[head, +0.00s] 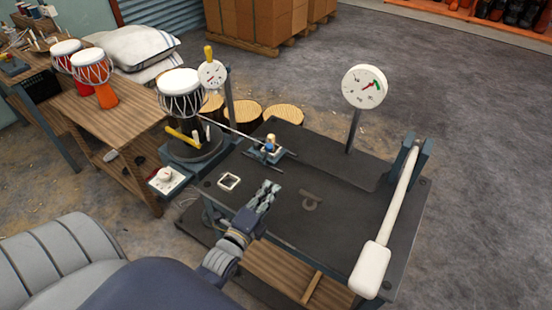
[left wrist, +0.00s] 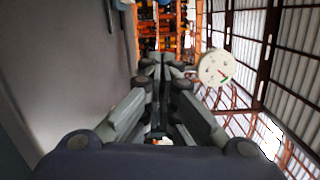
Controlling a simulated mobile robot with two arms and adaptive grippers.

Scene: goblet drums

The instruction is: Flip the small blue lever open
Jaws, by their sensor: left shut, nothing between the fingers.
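A small blue fitting (head: 268,152) with a white-and-yellow upright top sits on the dark bench top (head: 325,222), at the end of a thin rod coming from the drum stand. It is the only small blue lever-like part I can make out; its exact position, open or closed, is too small to tell. My left gripper (head: 270,188) is just in front of and below it in the head view, over the bench, apart from it. Its fingers are together and empty. The left wrist view shows the closed fingers (left wrist: 160,62) but not the fitting. My right gripper is in neither view.
A long white handle (head: 390,220) on a blue bracket spans the bench's right side. A dial gauge (head: 364,87) stands on a post behind. A goblet drum (head: 181,95) stands at left above a control box (head: 166,180).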

